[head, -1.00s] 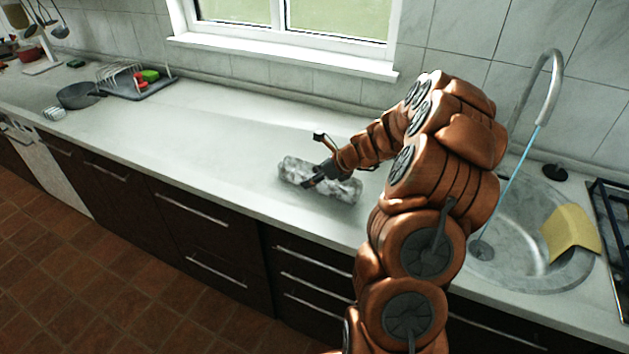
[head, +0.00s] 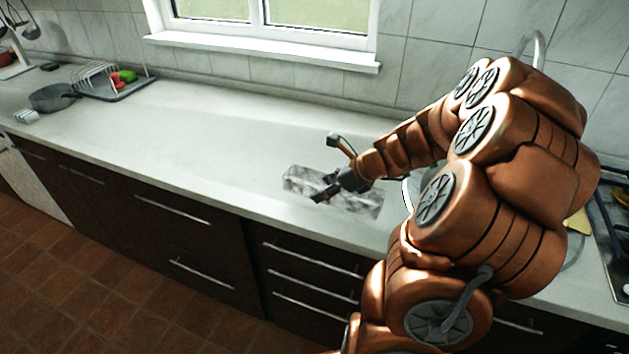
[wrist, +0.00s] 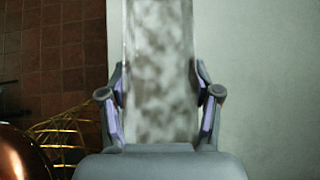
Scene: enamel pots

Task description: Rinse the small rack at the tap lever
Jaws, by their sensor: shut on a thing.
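My gripper (head: 330,186) is shut on a mottled grey-white block (head: 358,201), low over the counter by its front edge. In the wrist view, the fingers (wrist: 160,115) lie along both sides of the block (wrist: 160,65). I cannot tell whether the block touches the counter. A small white ribbed thing, perhaps the small rack (head: 26,116), sits at the counter's far left, well away from my gripper. The top of the curved tap (head: 539,45) shows at the right. My arm hides the rest of the tap and most of the sink; I see no lever.
A dark pan (head: 52,98) and a tray (head: 115,93) with a wire dish rack (head: 95,74) and red and green things stand at the left. Part of a hob (head: 612,230) is at the right edge. The counter (head: 200,130) between is clear.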

